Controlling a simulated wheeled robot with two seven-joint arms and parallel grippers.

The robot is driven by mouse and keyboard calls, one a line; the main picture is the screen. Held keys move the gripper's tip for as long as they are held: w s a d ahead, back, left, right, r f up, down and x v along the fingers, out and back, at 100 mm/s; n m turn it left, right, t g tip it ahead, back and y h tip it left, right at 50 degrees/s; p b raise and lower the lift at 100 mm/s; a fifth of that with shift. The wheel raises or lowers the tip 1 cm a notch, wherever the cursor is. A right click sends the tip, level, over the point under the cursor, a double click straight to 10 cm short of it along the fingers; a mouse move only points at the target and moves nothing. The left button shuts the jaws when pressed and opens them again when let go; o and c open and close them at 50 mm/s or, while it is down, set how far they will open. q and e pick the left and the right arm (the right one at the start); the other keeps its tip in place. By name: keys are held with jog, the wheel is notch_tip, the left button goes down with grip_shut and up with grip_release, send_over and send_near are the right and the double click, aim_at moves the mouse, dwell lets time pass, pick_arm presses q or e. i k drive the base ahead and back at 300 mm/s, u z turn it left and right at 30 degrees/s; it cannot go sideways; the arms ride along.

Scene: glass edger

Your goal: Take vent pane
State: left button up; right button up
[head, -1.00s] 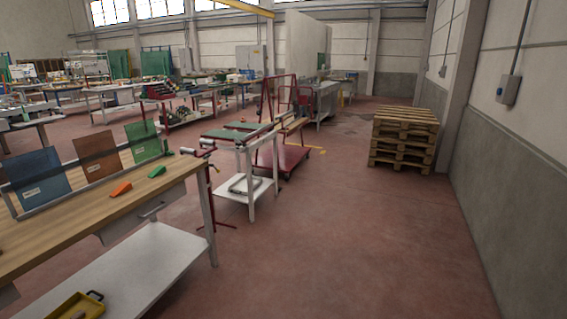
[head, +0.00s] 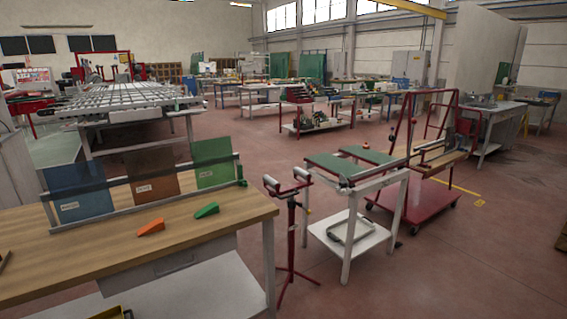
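Three coloured panes stand upright in a metal rack (head: 130,203) on a wooden-topped workbench (head: 75,268) at the left. The blue pane (head: 83,187) is leftmost, the brown pane (head: 152,170) is in the middle and the green pane (head: 213,160) is at the right. Each has a small white label, too small to read, so I cannot tell which is the vent pane. Neither of my grippers is in view.
An orange wedge (head: 151,227) and a green wedge (head: 206,210) lie on the bench. A red roller stand (head: 291,225), a white-framed table (head: 345,262) and a red trolley (head: 425,205) stand to the right. Red floor (head: 450,275) is free at the lower right.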

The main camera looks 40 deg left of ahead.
aim_at(213, 158)
jog(key=u, duration=0.4)
jog(key=i, duration=1.15)
jog(key=u, duration=1.65)
jog(key=i, duration=1)
jog(key=u, duration=0.85)
